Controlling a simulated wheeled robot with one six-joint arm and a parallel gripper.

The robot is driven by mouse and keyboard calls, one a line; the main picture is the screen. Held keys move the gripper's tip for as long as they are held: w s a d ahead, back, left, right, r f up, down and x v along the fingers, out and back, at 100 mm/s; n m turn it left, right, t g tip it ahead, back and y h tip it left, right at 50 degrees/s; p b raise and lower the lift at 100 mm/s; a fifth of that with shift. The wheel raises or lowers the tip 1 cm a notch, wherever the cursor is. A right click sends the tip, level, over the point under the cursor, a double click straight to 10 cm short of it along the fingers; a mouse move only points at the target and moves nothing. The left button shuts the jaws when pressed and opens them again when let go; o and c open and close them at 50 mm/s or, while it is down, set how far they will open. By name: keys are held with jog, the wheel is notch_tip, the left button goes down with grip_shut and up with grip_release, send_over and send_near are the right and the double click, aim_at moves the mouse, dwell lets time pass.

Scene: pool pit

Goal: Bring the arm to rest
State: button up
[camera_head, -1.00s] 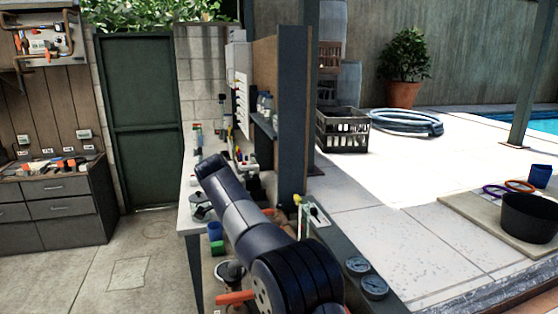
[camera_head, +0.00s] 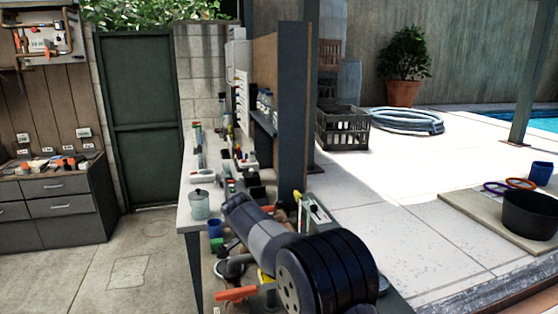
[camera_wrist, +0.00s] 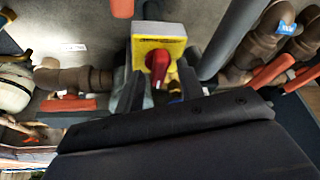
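My gripper (camera_wrist: 160,88) shows in the wrist view as two dark fingers standing apart, with nothing seen held between them. Beyond the fingertips is a yellow box (camera_wrist: 143,47) with a red rotary knob (camera_wrist: 158,63). I cannot tell the distance between fingertips and box. In the head view my dark arm is bent low in front of the bench end, and I cannot make out the gripper there.
Brown pipes with orange handles flank the box, such as the left pipe (camera_wrist: 75,78). The workbench (camera_head: 184,218) holds a lidded pot (camera_head: 200,204) and small items. A dark post (camera_head: 293,110) rises beside my arm. Open paving (camera_head: 440,225) lies right.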

jog(key=shift+d+n+t+y, duration=0.1)
jog(key=shift+n+t+y, duration=0.35)
jog(key=shift+n, duration=1.25)
jog(key=shift+r, duration=0.1)
